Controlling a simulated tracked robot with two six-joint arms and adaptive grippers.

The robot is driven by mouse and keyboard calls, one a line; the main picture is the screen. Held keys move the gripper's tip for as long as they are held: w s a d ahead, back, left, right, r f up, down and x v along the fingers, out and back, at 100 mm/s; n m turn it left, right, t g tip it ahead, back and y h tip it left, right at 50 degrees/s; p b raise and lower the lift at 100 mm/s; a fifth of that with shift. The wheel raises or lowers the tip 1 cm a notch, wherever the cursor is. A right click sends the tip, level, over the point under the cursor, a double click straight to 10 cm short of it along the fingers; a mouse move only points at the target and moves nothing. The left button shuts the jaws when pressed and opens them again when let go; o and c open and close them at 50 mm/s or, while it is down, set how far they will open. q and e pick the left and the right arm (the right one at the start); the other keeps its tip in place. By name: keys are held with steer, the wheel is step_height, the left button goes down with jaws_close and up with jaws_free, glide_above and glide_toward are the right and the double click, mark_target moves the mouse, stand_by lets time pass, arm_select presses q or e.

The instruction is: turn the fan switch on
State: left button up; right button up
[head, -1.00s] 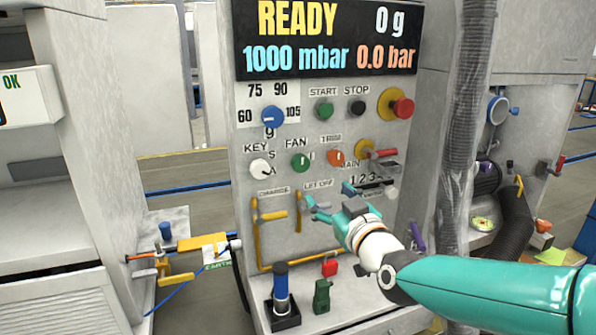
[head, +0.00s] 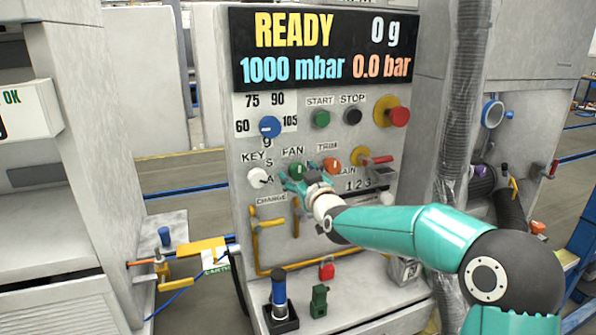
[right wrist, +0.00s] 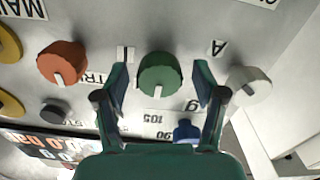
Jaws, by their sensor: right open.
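The fan switch is a green rotary knob (head: 296,170) under the FAN label on the grey control panel (head: 240,215). In the right wrist view the green knob (right wrist: 160,75) sits between the two fingers, with a visible gap on each side. Its pale pointer mark faces down in that picture. My right gripper (head: 289,181) is open, with its fingers at the knob and nothing held. It also shows in the right wrist view (right wrist: 159,85). My left gripper is not in view.
The white key knob (head: 258,177) is close on the left and the orange trim knob (head: 331,165) close on the right. A red-handled lever (head: 377,160) is farther right. Yellow pipes (head: 256,245) run below. A display (head: 330,48) reads READY.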

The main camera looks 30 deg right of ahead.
steer(key=shift+w, duration=0.25)
steer(key=c, duration=1.1)
steer(key=shift+f+m+b, duration=0.2)
steer(key=shift+m+b, duration=0.4)
steer(key=shift+b, duration=0.25)
steer(key=shift+c, duration=0.2)
steer(key=m+b, duration=0.3)
steer(key=b, duration=0.1)
steer(key=shift+m, duration=0.4)
steer(key=m+b, duration=0.2)
steer(key=shift+m, duration=0.4)
steer(key=m+b, duration=0.3)
steer(key=m, duration=0.2)
steer(key=shift+r, duration=0.1)
steer(key=m+b, duration=0.1)
steer(key=m, duration=0.4)
steer(key=shift+d, duration=0.1)
steer(key=shift+b, duration=0.3)
